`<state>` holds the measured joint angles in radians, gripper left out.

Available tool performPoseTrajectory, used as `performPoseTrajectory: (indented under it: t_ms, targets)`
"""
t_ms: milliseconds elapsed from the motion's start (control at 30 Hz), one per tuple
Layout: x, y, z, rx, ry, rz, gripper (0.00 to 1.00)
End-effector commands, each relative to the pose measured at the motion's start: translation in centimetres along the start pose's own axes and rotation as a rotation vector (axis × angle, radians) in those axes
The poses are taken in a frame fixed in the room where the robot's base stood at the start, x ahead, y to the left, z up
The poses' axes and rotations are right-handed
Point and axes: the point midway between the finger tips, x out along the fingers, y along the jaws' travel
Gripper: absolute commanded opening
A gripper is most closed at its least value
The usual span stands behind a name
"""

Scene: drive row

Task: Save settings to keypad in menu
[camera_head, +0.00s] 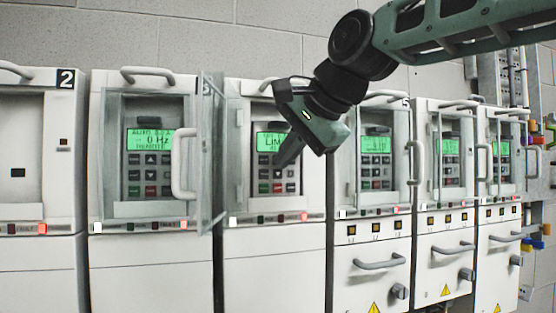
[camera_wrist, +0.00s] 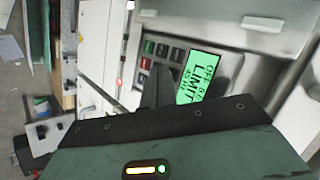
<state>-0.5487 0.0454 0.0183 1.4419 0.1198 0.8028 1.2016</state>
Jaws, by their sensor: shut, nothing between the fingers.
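My gripper (camera_head: 288,154) is shut and empty, its fingertips pointing down at the keypad (camera_head: 277,187) of the drive in the middle of the row. It partly covers that drive's green display (camera_head: 265,142), where "LIM" shows. Several grey, red and green keys show around the fingers. I cannot tell whether the tips touch a key; some keys are hidden.
To the left, another drive has a lit display (camera_head: 149,140) and an open glass door (camera_head: 209,150) jutting out. More drives with handles (camera_head: 379,262) stand to the right. My arm comes in from the upper right. Open floor (camera_wrist: 25,85) shows in the wrist view.

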Motion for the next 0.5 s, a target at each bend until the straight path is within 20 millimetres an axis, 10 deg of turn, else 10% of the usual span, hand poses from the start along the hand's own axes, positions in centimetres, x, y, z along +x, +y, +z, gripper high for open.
performPoseTrajectory:
  t_ms: [500]
  targets:
    - [0.33,-0.24,-0.25,0.0,0.0,0.001,0.0]
